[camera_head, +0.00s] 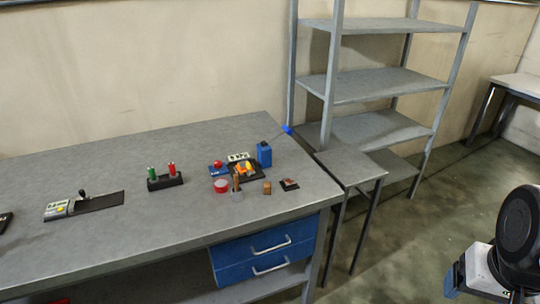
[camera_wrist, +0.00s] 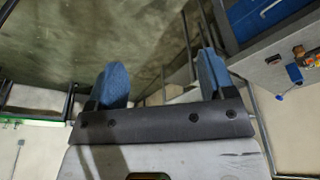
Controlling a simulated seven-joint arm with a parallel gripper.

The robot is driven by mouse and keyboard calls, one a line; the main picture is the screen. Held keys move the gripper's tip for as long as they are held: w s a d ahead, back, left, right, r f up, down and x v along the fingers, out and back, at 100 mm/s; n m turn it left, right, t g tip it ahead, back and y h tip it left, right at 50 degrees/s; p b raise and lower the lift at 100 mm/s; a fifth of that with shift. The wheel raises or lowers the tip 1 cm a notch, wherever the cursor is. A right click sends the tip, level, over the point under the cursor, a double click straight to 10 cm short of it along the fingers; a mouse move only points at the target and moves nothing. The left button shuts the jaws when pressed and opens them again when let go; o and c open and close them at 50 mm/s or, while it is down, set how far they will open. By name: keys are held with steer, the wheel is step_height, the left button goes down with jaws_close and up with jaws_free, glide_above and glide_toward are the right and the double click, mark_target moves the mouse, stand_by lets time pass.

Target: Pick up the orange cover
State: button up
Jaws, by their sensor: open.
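A small orange item (camera_head: 241,172), which looks like the orange cover, sits among a cluster of small devices near the right end of the grey workbench (camera_head: 110,165). Its exact shape is too small to tell. My gripper (camera_wrist: 162,72) shows in the wrist view with its two blue fingers spread wide and nothing between them. In the head view part of it (camera_head: 455,280) shows at the lower right, over the floor, well away from the bench and the orange item.
Around the orange item are a blue container (camera_head: 264,154) with a blue-tipped spout, a red-topped pot (camera_head: 221,185) and a brown block (camera_head: 267,187). A black stand (camera_head: 165,182) holds green and red cylinders. A metal shelf (camera_head: 385,82) stands behind a small side table (camera_head: 350,168).

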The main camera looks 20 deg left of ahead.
stand_by(0.3)
steer(key=w+a+r+n, duration=0.1)
steer(key=w+a+r, duration=0.3)
steer(key=w, duration=0.5)
steer(key=w+a+r+n, duration=0.15)
steer(key=w+a, duration=0.35)
steer(key=w, duration=0.5)
steer(key=w+a+f+n+g, duration=0.1)
steer(key=w+a+n, duration=0.1)
steer(key=w+a, duration=1.3)
steer(key=w+a+f+n, duration=0.1)
steer(key=w+a+f, duration=0.3)
steer(key=a, duration=0.9)
steer(key=w+a+f+n+g, duration=0.1)
steer(key=w+a+f+n, duration=0.1)
steer(key=w+a+f, duration=0.3)
steer(key=w+a+f+n, duration=0.1)
steer(key=w+a+f, duration=0.3)
steer(key=a+f, duration=0.7)
steer(key=shift+w+a+n+g, duration=0.1)
steer(key=shift+w+a, duration=0.05)
steer(key=shift+a, duration=1.85)
steer(key=shift+w+a+n+g, duration=0.1)
steer(key=shift+a+n, duration=0.05)
steer(key=shift+a, duration=1.8)
steer(key=shift+w+a+n+g, duration=0.1)
steer(key=shift+w+a, duration=0.05)
steer(key=shift+a, duration=1.85)
steer(key=shift+a+f, duration=0.15)
steer(key=shift+a, duration=0.05)
